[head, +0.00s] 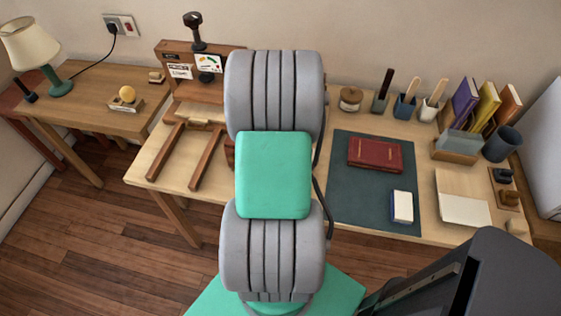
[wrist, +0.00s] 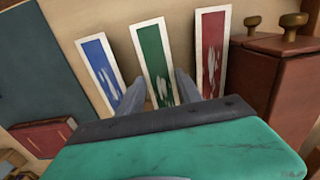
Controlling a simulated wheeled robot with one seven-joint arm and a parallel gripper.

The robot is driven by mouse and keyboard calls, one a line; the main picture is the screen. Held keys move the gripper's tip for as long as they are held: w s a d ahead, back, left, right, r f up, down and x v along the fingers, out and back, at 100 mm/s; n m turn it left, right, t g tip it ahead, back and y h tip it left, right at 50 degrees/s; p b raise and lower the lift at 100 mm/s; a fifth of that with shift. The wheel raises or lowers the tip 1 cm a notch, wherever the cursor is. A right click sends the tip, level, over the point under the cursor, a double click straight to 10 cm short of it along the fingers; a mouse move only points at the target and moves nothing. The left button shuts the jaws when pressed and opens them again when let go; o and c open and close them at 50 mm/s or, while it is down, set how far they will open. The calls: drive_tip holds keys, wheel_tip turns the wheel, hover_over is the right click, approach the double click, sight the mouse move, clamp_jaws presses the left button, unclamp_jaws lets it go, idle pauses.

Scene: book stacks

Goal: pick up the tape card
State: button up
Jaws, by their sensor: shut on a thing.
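Each has white marks; I cannot read which one is the tape card. My gripper (wrist: 161,92) has its two grey fingers on either side of the green card's lower part, shut on it. The card's bottom end is hidden behind my gripper body. In the head view my arm covers my gripper and these cards.
A brown box with brass knobs (wrist: 284,75) stands close on the right in the wrist view. A red book (head: 375,154) and a white-and-blue block (head: 402,206) lie on the dark mat (head: 350,190). Pots, books and a tray crowd the table's right side.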

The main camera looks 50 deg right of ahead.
drive_tip(key=c, duration=0.7)
drive_tip(key=shift+r, duration=0.1)
